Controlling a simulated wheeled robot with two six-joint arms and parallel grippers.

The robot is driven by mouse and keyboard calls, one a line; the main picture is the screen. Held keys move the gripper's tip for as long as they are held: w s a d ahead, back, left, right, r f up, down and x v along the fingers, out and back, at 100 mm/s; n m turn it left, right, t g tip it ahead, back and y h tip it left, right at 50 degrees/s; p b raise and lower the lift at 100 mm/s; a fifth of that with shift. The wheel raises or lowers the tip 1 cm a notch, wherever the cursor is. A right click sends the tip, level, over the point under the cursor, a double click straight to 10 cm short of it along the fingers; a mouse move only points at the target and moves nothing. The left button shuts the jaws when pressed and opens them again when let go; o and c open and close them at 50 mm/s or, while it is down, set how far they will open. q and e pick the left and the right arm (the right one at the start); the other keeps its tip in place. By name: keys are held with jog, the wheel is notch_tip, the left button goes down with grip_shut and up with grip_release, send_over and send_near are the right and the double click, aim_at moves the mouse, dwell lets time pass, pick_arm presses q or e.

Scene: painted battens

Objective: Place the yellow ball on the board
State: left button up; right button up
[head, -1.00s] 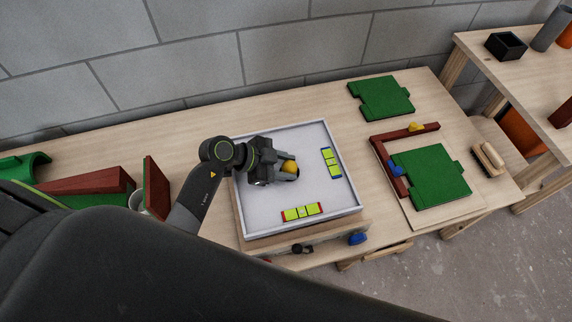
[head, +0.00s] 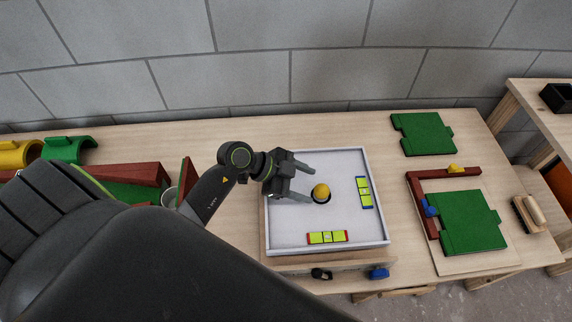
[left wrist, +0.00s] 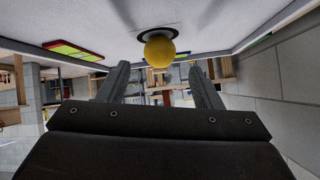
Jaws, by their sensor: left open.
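The yellow ball (head: 321,191) rests on the white board (head: 290,231), at a dark ring near the board's middle. In the left wrist view the ball (left wrist: 159,51) sits beyond and between the fingertips, against the dark ring on the white surface. My left gripper (head: 308,182) is open, with its two fingers spread just left of the ball and nothing between them. It also shows in the left wrist view (left wrist: 160,72). The board is a framed tray with two spirit levels. My right gripper is not in view.
A yellow-green level (head: 327,237) lies along the board's front and another (head: 364,192) at its right side. Green panels (head: 472,221) and a red L-shaped batten (head: 417,196) lie to the right. A brush (head: 528,214) lies at the table's right end. Red and green pieces stand at left.

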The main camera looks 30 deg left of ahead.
pick_arm(q)
jog(key=v, duration=0.7)
dwell(0.5)
